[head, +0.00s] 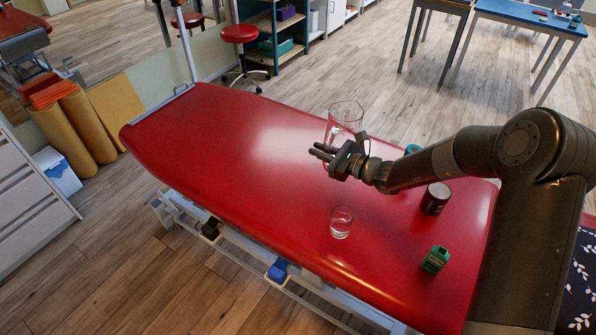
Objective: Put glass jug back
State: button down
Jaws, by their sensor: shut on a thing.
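A clear glass jug (346,115) shows above the far side of the red treatment table (205,135). My gripper (328,152) reaches in from the right and is shut on the jug. The gripper covers the jug's lower part, so I cannot tell whether its base touches the table. The jug looks about upright.
On the table stand a clear drinking glass (341,222), a dark cylindrical jar (435,199) and a small green box (435,260). The table's left half is clear. A red stool (240,35) stands beyond.

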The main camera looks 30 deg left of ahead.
jog(key=s+a+f, duration=0.2)
jog(key=a+f, duration=0.6)
jog(key=f, duration=0.1)
jog(key=shift+s+a, duration=0.2)
jog(key=shift+a, duration=0.15)
jog(key=shift+f, duration=0.2)
jog(key=c, duration=1.4)
grip_release()
jog(key=shift+f, duration=0.15)
jog(key=shift+c, duration=0.2)
jog(key=d+r, duration=0.1)
jog(key=d, duration=1.1)
jog(key=shift+s, duration=0.3)
